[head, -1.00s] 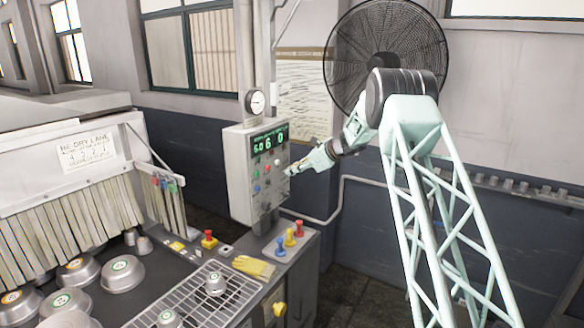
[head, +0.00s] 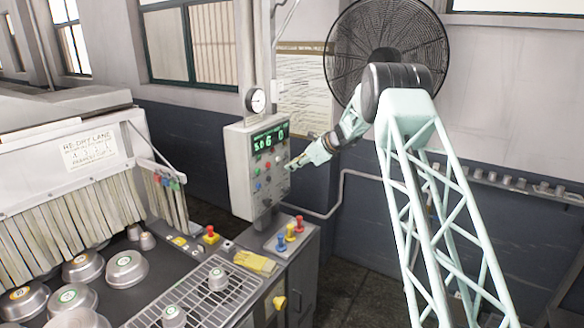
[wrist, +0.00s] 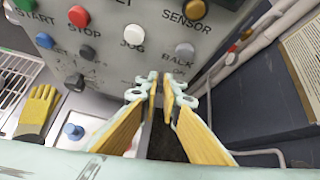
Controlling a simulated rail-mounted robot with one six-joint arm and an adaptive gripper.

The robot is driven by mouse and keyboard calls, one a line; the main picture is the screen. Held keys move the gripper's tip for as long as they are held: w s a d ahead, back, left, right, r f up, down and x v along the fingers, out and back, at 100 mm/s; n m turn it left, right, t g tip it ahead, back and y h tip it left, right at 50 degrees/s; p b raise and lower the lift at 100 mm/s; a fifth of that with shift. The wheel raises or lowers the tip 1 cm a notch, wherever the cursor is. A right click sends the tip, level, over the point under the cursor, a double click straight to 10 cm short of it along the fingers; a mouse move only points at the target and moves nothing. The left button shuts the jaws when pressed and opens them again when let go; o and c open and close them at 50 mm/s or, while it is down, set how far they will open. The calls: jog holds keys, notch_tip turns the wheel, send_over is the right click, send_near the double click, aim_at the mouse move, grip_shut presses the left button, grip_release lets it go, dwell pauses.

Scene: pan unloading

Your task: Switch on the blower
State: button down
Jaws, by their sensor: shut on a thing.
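A yellow glove (wrist: 38,108) and a blue knob (wrist: 73,131) lie below the panel. Metal pans (head: 126,268) and a wire rack (head: 222,318) are at lower left. A wall pipe (head: 340,186) and a large fan (head: 388,50) are behind my arm.

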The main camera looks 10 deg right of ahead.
jog(key=c, duration=2.8)
grip_release()
jog(key=shift+r, duration=0.1)
jog(key=v, duration=1.1)
jog(key=shift+s+d+r, duration=0.2)
jog(key=shift+s, duration=0.1)
